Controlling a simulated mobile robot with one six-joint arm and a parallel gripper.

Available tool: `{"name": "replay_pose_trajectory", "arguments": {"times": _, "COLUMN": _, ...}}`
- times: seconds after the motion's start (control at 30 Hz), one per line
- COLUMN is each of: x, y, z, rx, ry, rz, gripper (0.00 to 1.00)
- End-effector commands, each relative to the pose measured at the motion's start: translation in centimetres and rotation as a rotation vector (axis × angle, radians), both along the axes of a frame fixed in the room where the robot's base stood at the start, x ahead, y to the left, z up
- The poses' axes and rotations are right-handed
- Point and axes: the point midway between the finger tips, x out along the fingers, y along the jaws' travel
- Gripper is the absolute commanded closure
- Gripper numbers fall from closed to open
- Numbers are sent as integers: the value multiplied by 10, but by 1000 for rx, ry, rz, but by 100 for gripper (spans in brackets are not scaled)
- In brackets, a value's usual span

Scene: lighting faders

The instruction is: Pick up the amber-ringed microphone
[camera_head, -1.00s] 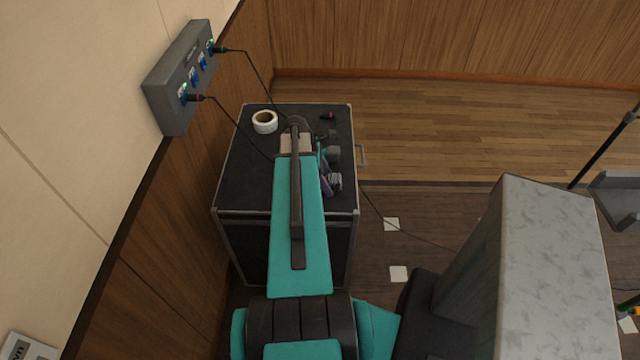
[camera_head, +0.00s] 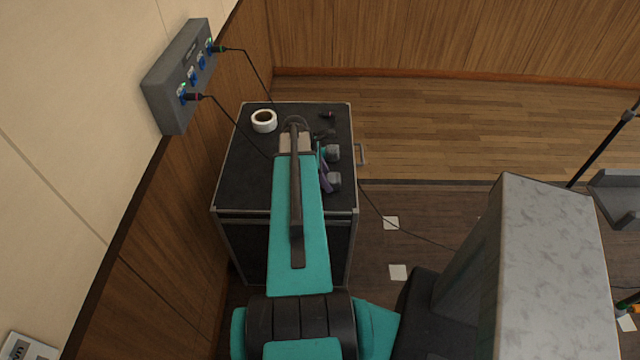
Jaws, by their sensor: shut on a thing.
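My teal arm reaches over a black flight case, and the dark end of my gripper (camera_head: 296,124) is above the case's top. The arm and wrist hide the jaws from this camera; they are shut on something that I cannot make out. A microphone with a grey head and teal on its body (camera_head: 332,152) lies on the case, right of the wrist. A purple-bodied microphone with a grey head (camera_head: 333,181) lies nearer. A dark thing (camera_head: 325,134) lies just beyond them, too small to identify. I cannot see any amber ring.
The flight case (camera_head: 232,185) has a white tape roll (camera_head: 264,121) at its back left and a small dark connector (camera_head: 327,114) at its back right. A wall box (camera_head: 170,95) with plugged cables hangs at left. A grey stand part (camera_head: 616,197) is at far right.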

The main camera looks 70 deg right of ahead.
Motion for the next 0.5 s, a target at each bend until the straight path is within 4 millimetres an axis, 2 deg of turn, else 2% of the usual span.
{"name": "replay_pose_trajectory", "arguments": {"times": 0.27, "x": 0, "y": 0, "z": 2, "rx": -1, "ry": 0, "rz": 0, "gripper": 88}}
{"name": "replay_pose_trajectory", "arguments": {"times": 0.5, "x": 0, "y": 0, "z": 13, "rx": -2, "ry": -1, "rz": 0, "gripper": 88}}
